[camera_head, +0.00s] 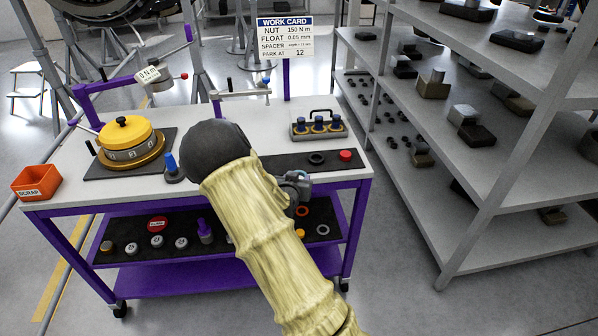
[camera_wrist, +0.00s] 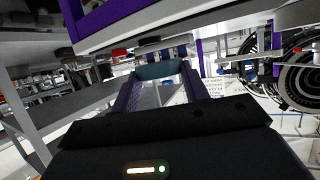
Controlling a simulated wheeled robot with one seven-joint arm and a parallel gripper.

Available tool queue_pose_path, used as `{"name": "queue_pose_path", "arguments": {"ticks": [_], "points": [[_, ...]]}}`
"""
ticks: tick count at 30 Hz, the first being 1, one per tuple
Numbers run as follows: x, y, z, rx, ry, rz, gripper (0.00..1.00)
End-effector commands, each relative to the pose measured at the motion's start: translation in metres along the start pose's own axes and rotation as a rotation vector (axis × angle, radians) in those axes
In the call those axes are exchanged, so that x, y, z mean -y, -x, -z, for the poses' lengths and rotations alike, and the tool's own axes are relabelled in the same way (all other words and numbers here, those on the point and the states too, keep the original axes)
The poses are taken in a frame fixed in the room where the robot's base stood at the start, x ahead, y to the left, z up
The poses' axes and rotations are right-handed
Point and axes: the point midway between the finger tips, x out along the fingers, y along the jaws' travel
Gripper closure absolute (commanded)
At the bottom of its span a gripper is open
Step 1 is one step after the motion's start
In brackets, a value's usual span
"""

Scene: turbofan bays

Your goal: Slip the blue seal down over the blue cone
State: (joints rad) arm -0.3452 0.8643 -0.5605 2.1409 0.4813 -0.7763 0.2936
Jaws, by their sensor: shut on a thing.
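The blue cone (camera_head: 171,164) stands upright on a dark base on the cart top, left of my arm in the head view. My gripper (camera_head: 297,184) is at the cart's front edge, right of the cone and well apart from it, partly hidden behind my arm. In the wrist view, my gripper (camera_wrist: 160,84) is shut on the blue seal (camera_wrist: 160,70), a teal-blue band between the two fingers. The seal's full shape is hard to make out. The cone cannot be made out in the wrist view.
A yellow-capped assembly (camera_head: 125,137) sits left of the cone. A purple-and-grey bracket (camera_head: 240,94) stands behind. A tray of blue-topped parts (camera_head: 318,128), a black ring (camera_head: 316,158) and a red cap (camera_head: 345,155) lie to the right. Grey shelving (camera_head: 440,130) stands right of the cart.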

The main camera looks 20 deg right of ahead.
Motion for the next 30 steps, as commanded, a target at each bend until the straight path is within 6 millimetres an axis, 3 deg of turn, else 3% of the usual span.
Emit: {"name": "queue_pose_path", "arguments": {"ticks": [14,21,24,30], "points": [[0.029,0.018,-0.079,0.008,0.106,0.247,0.77],[0.058,0.061,-0.154,0.011,0.204,0.484,0.77],[0.066,0.079,-0.174,0.008,0.233,0.555,0.77],[0.069,0.089,-0.184,0.001,0.247,0.595,0.77]]}}
